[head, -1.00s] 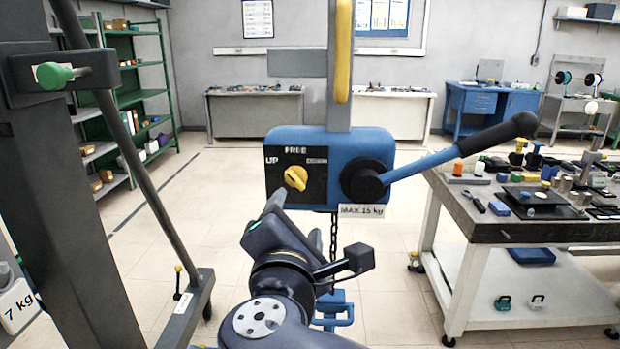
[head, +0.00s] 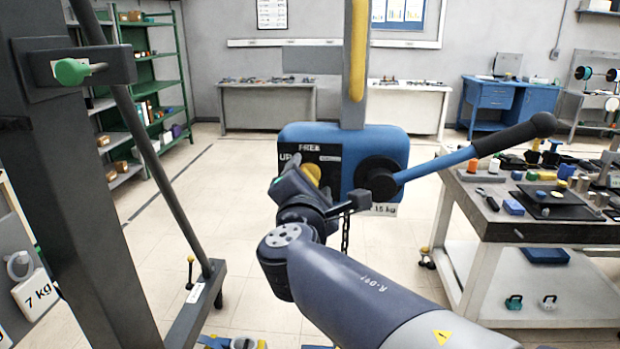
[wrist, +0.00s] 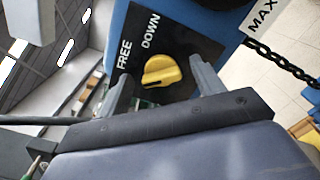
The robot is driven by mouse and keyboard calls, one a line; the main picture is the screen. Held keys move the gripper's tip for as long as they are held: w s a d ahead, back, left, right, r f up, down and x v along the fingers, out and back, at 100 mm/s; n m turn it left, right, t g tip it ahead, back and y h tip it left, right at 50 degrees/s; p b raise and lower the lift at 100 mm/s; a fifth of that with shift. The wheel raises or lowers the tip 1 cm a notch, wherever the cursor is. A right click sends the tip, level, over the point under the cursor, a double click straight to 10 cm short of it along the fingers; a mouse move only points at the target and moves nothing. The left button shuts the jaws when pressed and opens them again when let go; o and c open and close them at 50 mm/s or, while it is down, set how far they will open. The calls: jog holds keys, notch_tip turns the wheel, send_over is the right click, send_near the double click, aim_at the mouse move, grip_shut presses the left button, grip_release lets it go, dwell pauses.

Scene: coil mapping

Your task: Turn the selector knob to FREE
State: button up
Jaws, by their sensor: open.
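The yellow selector knob (head: 312,172) sits on a black plate on the blue hoist box (head: 395,140). FREE shows above it and UP at its left, partly covered by my gripper (head: 297,182). In the wrist view the knob (wrist: 162,69) lies between the two grey fingers of my gripper (wrist: 162,76), which are open with a gap on each side. FREE and DOWN are readable there; UP is out of sight. The knob has a dark mark on its lower edge in that view. I cannot tell exactly which label it points to.
A long black-gripped lever (head: 480,150) sticks out right from the hoist box. A chain (head: 346,232) hangs below it. A dark post (head: 85,200) with a slanted bar stands at the left. A crowded workbench (head: 540,225) is at the right.

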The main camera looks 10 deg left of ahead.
jog(key=c, duration=1)
jog(key=shift+f+b, duration=0.15)
jog(key=shift+b, duration=0.4)
jog(key=m+b, duration=0.7)
jog(key=b, duration=0.3)
jog(key=shift+f+m, duration=0.15)
jog(key=shift+m, duration=0.25)
